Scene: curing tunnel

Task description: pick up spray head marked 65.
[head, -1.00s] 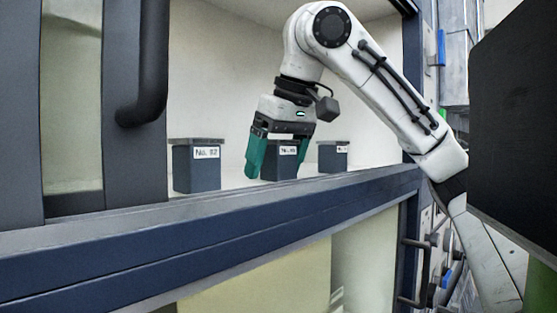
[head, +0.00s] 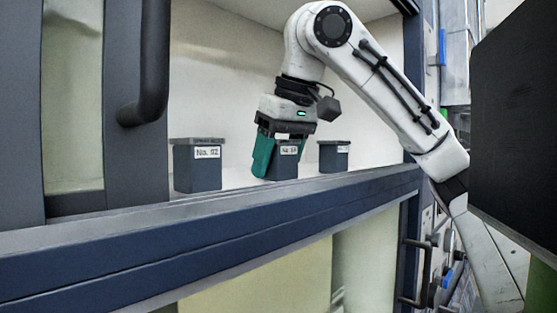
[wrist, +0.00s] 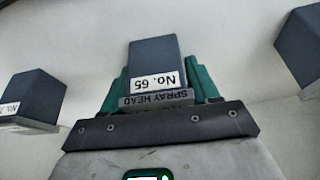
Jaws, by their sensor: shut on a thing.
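The spray head marked No. 65 is a dark grey block with a wider cap and a white label. It shows in the head view (head: 285,166) as the middle of three such blocks in the tunnel, and in the wrist view (wrist: 153,62), where the cap reads "SPRAY HEAD". My gripper (head: 276,160) comes down on it from above, its green fingers shut on its two sides. In the wrist view the fingers (wrist: 155,88) flank the block. In the head view the near finger hides the block's left side. The block appears upright; I cannot tell whether it touches the floor.
A block marked No. 32 or similar (head: 197,170) stands to the left, and another block (head: 334,155) close on the right. A dark blue sill (head: 230,215) runs across the front. A dark door bar with a handle (head: 150,60) stands at the left.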

